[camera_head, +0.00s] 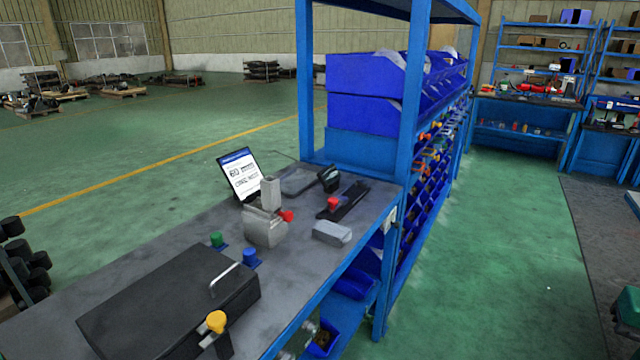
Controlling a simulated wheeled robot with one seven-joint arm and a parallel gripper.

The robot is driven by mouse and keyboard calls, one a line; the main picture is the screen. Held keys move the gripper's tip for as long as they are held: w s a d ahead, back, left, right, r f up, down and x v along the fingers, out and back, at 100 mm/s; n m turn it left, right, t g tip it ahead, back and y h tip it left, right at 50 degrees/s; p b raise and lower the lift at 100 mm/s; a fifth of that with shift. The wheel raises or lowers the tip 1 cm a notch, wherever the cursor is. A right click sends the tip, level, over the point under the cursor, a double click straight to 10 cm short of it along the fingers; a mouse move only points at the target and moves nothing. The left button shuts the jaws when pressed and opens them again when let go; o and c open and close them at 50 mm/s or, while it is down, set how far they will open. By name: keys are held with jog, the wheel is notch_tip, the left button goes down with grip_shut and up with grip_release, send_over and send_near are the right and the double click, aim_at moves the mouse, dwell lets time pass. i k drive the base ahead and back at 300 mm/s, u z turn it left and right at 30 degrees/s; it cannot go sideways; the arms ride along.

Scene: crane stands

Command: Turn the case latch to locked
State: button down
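A flat black case (160,305) lies shut on the workbench, at the lower left of the head view. A thin metal handle (224,278) rises from its right part. At the case's near right corner is a yellow knob (216,321) on a dark arm or plate (222,346), which seems to be the latch. The knob stands at the case's edge; I cannot tell from here whether it is at locked or unlocked. My gripper is not in this view.
The grey workbench (110,262) also bears green (216,239) and blue (250,257) knobs, a grey device (265,228) with a red knob (286,216), a grey block (332,233) and a sign (240,173). A blue post (409,110) and bins (362,75) stand behind. Green floor (500,270) at right is clear.

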aim_at(216, 321)
jog(key=u, duration=1.45)
jog(key=k, duration=0.9)
jog(key=z, duration=0.5)
jog(key=i, duration=0.4)
